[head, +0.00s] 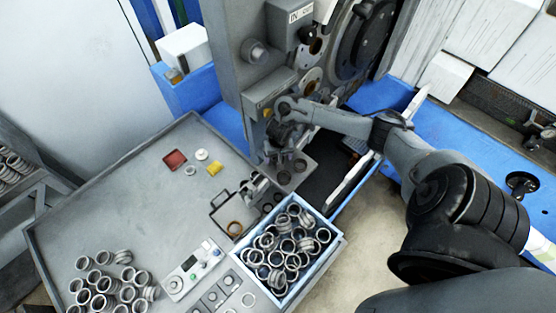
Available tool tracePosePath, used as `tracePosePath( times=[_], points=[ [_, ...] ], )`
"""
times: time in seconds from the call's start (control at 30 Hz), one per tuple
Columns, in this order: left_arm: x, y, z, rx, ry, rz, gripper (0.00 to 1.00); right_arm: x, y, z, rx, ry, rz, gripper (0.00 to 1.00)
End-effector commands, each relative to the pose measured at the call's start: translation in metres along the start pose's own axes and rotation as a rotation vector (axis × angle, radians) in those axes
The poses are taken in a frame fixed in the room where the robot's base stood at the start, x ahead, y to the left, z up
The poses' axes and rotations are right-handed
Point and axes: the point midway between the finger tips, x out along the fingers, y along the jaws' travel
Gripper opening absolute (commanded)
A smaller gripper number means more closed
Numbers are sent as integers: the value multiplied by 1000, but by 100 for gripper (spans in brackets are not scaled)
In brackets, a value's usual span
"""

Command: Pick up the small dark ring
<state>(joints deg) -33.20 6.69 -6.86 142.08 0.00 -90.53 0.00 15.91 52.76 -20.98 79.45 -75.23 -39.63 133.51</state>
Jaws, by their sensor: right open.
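Small dark rings lie at the right edge of the grey table beside the machine; one dark ring (267,208) sits just left of the blue-edged bin, and another dark ring (279,197) is close behind it. Two more ring-like shapes sit on a small plate (297,178) under the machine front. I cannot tell which one is the task's ring. My right gripper (285,154) reaches in from the right, points down in front of the machine above that plate, and is open. Its fingertips are small and partly blend with the machine. My left gripper is not in view.
A blue-edged bin (331,241) full of metal rings stands at the table's right corner. More rings (103,284) lie at the front left, near a control panel (190,268). A brass-coloured ring (235,229) lies by a small fixture. The grinding machine (232,58) rises behind; the table's left middle is clear.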

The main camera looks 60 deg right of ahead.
Motion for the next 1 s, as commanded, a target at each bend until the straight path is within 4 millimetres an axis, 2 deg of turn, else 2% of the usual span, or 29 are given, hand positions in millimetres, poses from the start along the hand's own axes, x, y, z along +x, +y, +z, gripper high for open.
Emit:
tracePosePath(
  times=[0.17,0.2,0.6,1.0],
  points=[
    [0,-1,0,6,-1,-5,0,0,0,0,0,0,0,79],
    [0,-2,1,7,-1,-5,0,0,0,0,0,0,0,76],
    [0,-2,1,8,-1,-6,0,0,0,0,0,0,0,16],
    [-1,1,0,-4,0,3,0,-5,-1,-1,-1,1,-2,16]
  ],
)
